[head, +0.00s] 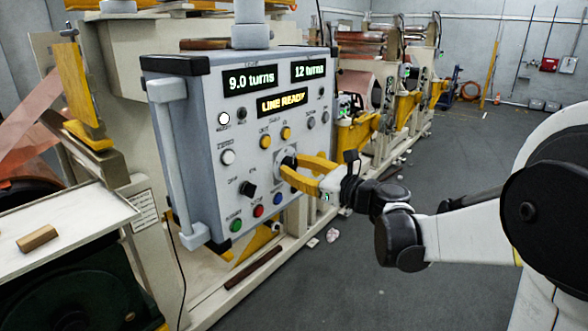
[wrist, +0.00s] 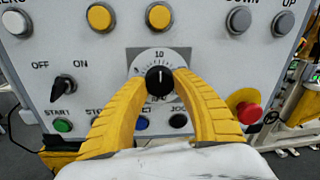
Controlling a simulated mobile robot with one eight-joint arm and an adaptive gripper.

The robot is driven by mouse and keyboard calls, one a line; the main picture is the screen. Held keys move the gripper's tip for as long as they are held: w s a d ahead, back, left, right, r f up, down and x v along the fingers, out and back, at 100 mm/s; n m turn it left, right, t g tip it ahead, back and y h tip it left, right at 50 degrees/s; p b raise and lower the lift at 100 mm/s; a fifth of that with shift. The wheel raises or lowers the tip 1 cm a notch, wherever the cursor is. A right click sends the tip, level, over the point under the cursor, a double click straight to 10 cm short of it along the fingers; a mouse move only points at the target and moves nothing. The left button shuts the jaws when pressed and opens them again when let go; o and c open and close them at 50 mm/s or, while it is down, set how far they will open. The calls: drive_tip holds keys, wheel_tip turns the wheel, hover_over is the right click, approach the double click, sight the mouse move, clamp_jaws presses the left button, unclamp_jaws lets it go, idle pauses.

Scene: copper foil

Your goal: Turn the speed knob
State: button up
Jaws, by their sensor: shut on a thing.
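The speed knob (wrist: 159,80) is a black round knob with a white pointer line, on a round white dial marked 10 at its top. The pointer stands nearly straight up in the wrist view. My gripper (wrist: 160,84) has its two yellow fingers shut on the knob, one on each side. In the head view my gripper (head: 291,168) reaches the panel from the right, and its fingers hide most of the knob. The grey control panel (head: 205,135) carries displays reading "9.0 turns", "12 turns" and "LINE READY".
An OFF/ON switch (wrist: 64,87) is left of the dial, with a green START button (wrist: 62,125) below. A red emergency button (wrist: 248,113) sits close to the right finger. Yellow buttons (wrist: 99,17) are above. Open floor (head: 400,250) lies right of the machine.

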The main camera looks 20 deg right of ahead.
drive_tip(key=o, duration=1.2)
drive_tip(key=v, duration=1.2)
drive_tip(key=shift+s, duration=0.1)
